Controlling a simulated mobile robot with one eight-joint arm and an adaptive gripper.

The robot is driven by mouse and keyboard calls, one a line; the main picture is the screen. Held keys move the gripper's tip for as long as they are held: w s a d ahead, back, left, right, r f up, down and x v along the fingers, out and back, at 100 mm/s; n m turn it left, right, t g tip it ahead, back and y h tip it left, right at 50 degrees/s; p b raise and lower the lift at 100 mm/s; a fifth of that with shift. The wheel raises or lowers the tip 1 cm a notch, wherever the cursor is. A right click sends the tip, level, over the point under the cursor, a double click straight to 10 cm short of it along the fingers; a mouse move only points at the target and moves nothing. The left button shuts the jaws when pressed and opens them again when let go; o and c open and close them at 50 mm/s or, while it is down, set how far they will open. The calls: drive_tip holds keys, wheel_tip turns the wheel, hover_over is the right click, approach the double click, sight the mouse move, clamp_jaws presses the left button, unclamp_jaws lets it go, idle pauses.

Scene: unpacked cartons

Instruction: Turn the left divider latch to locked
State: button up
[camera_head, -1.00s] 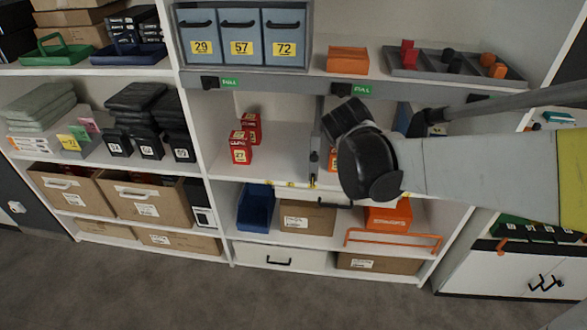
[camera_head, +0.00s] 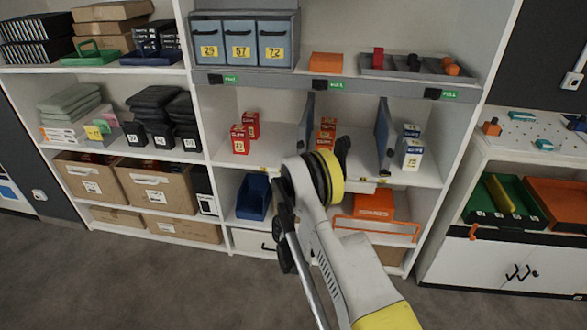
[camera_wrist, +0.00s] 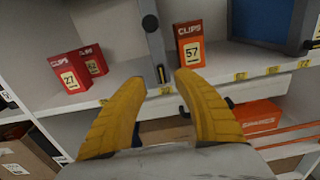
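The left divider (camera_head: 306,122) is an upright dark panel on the middle shelf, between the red CLIPS boxes and the orange ones. In the wrist view its grey front post (camera_wrist: 155,50) stands just beyond the fingertips. The post carries a dark round piece (camera_wrist: 150,23) higher up and a small dark piece (camera_wrist: 161,74) near its foot; I cannot tell for certain which is the latch, or its setting. My gripper (camera_wrist: 160,82) is open and empty, its two yellow fingers either side of the post's foot in the picture, apparently short of it. In the head view my wrist hides the fingers.
Red CLIPS boxes (camera_wrist: 68,72) stand left of the divider and an orange-red box (camera_wrist: 189,44) close to its right. The right divider (camera_head: 383,136) stands further right, with blue-and-white boxes (camera_head: 411,152) beyond. A blue bin (camera_head: 254,197) and an orange box (camera_head: 374,204) sit below.

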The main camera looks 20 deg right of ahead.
drive_tip(key=x, duration=1)
drive_tip(key=shift+w+d+f, duration=0.25)
drive_tip(key=shift+w, duration=0.05)
clamp_jaws()
